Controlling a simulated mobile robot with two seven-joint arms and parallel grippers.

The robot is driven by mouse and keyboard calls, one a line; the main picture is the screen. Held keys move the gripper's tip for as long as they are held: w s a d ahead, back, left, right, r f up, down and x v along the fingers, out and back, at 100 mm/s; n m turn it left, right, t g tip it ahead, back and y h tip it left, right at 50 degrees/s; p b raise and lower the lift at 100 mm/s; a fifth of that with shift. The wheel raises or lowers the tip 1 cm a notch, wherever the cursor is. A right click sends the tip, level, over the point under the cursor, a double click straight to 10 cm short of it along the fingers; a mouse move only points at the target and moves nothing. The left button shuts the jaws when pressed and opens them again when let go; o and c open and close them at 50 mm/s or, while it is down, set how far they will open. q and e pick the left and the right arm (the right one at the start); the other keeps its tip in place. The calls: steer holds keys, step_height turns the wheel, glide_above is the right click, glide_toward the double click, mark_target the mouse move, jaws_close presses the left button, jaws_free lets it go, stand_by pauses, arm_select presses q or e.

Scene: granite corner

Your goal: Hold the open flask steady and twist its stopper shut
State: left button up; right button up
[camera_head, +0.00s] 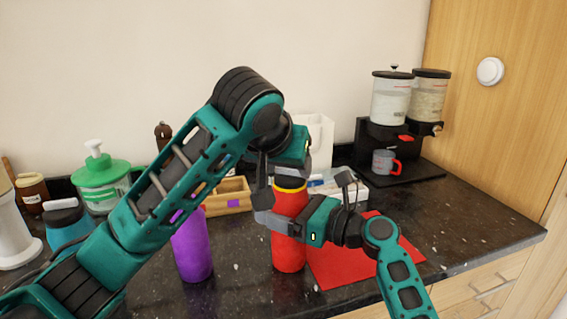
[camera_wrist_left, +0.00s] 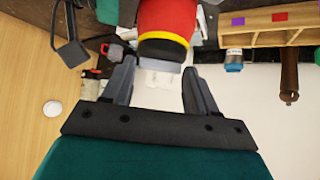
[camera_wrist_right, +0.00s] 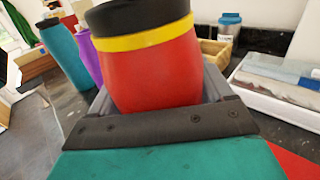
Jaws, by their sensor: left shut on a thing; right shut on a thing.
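The red flask (camera_head: 289,250) stands upright near the counter's front, with a yellow band near its top. My right gripper (camera_head: 279,212) is shut on its body from the right; the right wrist view shows the red body (camera_wrist_right: 155,75) between the fingers. My left gripper (camera_head: 284,170) comes from above and is shut on the grey stopper (camera_wrist_left: 160,67) at the flask's top. The stopper is mostly hidden by the left fingers in the head view. I cannot tell how far it is seated.
A purple flask (camera_head: 192,250) stands left of the red one, with a blue flask (camera_head: 68,226) and a green-lidded jar (camera_head: 101,180) farther left. A red mat (camera_head: 370,262) lies at right. A dispenser stand (camera_head: 372,138) with a grey mug (camera_head: 381,161) is behind it.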

arm_select(q)
steer(key=n+y, duration=0.1)
steer(key=n, duration=0.1)
steer(key=d+n+y, duration=0.1)
steer(key=n+y, duration=0.1)
steer(key=shift+n+y, duration=1)
steer(key=shift+n, duration=0.3)
steer(key=o, duration=1)
steer(key=shift+d, duration=0.1)
steer(key=shift+c, duration=0.2)
arm_select(e)
steer(key=o, duration=1.2)
steer(key=shift+o, duration=0.2)
